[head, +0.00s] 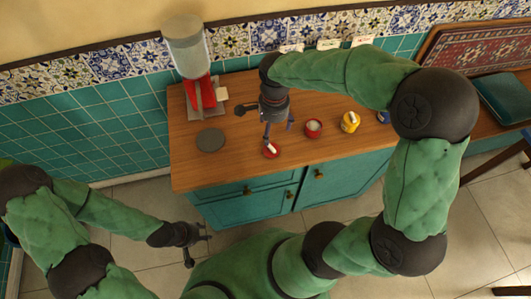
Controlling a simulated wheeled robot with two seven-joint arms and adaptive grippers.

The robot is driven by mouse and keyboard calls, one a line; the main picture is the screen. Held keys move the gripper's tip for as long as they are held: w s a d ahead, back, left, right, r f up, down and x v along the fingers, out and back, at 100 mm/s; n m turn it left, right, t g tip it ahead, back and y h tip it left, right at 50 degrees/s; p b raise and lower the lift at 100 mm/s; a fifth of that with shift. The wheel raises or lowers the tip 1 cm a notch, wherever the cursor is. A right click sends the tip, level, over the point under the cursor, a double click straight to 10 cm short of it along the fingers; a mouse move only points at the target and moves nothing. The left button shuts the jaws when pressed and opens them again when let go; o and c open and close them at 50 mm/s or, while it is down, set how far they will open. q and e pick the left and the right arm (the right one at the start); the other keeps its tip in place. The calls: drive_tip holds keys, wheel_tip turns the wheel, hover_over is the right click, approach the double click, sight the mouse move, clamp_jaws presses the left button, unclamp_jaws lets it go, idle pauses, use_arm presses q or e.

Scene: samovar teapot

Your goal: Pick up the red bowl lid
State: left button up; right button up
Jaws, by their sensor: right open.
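The red lid (271,152), a small red disc with a whitish part on top, lies on the wooden counter near its front edge. A red bowl (313,130) with pale contents stands to its right. My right gripper (277,134) points down just above and behind the lid, with its fingers apart. One finger comes close to the lid; I cannot tell whether it touches. My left gripper (199,251) hangs in front of the cabinet, away from the counter, with its fingers spread and nothing between them.
A yellow bowl (350,123) and a blue item (383,118), partly hidden by my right arm, stand further right. A grey round disc (210,140) lies left of the lid. A tall container on a red stand (198,93) is at the back left. The counter's front left is clear.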

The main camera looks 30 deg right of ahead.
drive_tip(key=b, duration=0.2)
hover_over(273, 146)
drive_tip(key=a, duration=0.1)
drive_tip(key=shift+m, duration=0.4)
drive_tip(key=f, duration=0.5)
drive_tip(key=shift+s+f, duration=0.25)
drive_tip(key=shift+f, duration=0.1)
drive_tip(key=f+b, duration=0.1)
drive_tip(key=f, duration=0.1)
drive_tip(key=f+b, duration=0.1)
drive_tip(key=f, duration=0.2)
drive_tip(key=shift+s+d+b, duration=0.15)
drive_tip(key=shift+d+b, duration=0.05)
drive_tip(key=shift+b, duration=0.15)
drive_tip(key=c, duration=1)
